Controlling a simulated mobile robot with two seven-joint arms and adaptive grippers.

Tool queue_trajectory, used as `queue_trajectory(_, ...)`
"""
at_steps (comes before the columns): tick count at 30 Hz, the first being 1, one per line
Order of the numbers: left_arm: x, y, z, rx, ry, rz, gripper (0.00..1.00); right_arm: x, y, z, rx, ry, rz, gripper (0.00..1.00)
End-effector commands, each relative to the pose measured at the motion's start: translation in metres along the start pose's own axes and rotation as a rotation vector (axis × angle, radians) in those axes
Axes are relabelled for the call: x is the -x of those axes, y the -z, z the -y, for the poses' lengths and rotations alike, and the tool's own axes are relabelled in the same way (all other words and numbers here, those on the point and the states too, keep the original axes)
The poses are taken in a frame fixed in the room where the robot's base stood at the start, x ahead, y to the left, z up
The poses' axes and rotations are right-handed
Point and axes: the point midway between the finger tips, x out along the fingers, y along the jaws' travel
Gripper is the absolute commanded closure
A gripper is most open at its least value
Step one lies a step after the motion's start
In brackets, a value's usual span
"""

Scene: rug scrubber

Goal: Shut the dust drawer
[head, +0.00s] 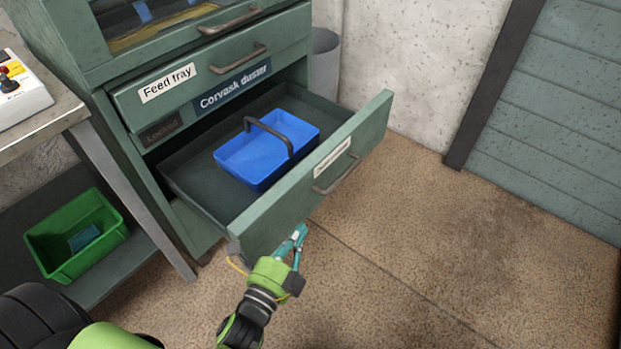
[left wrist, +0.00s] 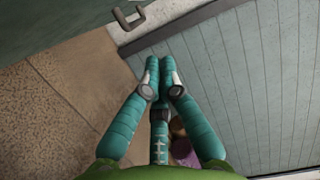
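The dust drawer (head: 275,218) is pulled far out of the green cabinet. Its front panel carries a small white label, hard to read, and a grey bar handle (head: 337,174). A blue bin (head: 252,160) with a dark carry handle sits inside the drawer. My left gripper (head: 298,236) is just in front of the lower left part of the drawer front, left of and below the handle; contact cannot be told. In the left wrist view its teal fingers (left wrist: 163,62) are brought together with nothing between them. The handle (left wrist: 128,18) shows there at the top. My right gripper is out of view.
The feed tray drawer (head: 205,82) above is closed, with a "Locked" plate (head: 162,131) below it. At left stands a bench (head: 40,115) with a control box (head: 18,90) and a green bin (head: 75,240) on its lower shelf. The floor (head: 440,240) at right is clear.

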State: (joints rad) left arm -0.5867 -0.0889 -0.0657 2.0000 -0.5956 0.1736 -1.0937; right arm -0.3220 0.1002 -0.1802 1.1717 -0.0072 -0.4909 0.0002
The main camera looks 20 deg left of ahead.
Motion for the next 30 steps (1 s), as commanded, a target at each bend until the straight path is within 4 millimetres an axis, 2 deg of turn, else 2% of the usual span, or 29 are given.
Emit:
queue_trajectory(5, -0.023, 0.0, 0.001, 0.0, 0.004, -0.002, 1.0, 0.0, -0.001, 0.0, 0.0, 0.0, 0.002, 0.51)
queue_trajectory(16, -0.101, 0.0, 0.001, -0.001, 0.003, -0.001, 1.0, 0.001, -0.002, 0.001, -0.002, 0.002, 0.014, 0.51)
queue_trajectory(21, -0.104, -0.026, 0.0, -0.004, -0.001, -0.001, 1.0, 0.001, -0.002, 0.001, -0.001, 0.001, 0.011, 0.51)
queue_trajectory(30, -0.107, -0.039, 0.0, 0.001, -0.001, 0.0, 1.0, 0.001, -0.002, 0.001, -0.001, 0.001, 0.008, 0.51)
